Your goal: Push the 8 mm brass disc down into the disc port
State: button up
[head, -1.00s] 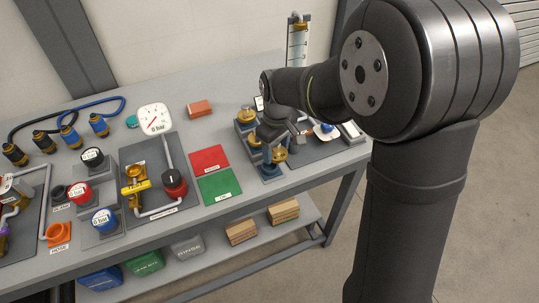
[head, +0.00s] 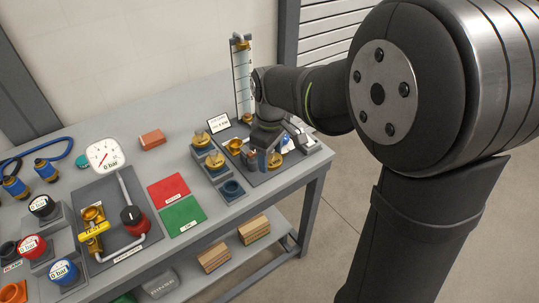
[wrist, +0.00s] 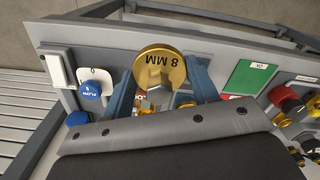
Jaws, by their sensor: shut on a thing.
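The brass disc marked 8 MM (wrist: 160,66) is held between the two blue fingers of my gripper (wrist: 162,84) in the wrist view. In the head view my gripper (head: 267,158) hangs over the grey panel at the bench's right end, with the brass disc (head: 274,160) at its fingertips. A brass ring (head: 235,146) sits on the panel left of the gripper; it may be the disc port, but I cannot tell for sure. What lies directly under the held disc is hidden.
Two brass discs (head: 200,137) (head: 214,160) stand in a rack left of the panel; its front blue socket (head: 232,189) is empty. A tall clear scaled tube (head: 242,80) stands behind the gripper. A blue flow knob (wrist: 90,88) and white switch (wrist: 57,70) are close by.

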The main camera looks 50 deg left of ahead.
jog(key=a, duration=0.3)
jog(key=w+a, duration=0.1)
jog(key=a, duration=0.6)
jog(key=shift+w+a, duration=0.15)
jog(key=shift+a, duration=0.15)
jog(key=a+f, duration=0.2)
jog(key=a, duration=0.9)
jog(key=shift+w+a+f, duration=0.1)
jog(key=shift+a+f, duration=0.05)
jog(key=shift+f, duration=1.15)
jog(key=shift+a+f, duration=0.1)
jog(key=shift+f, duration=1.2)
jog(key=shift+f, duration=1.75)
jog(key=o, duration=1.2)
jog(key=shift+c, duration=0.2)
notch_tip(320, 180, up, 17)
jog(key=shift+r, duration=0.2)
jog(key=shift+f, duration=0.1)
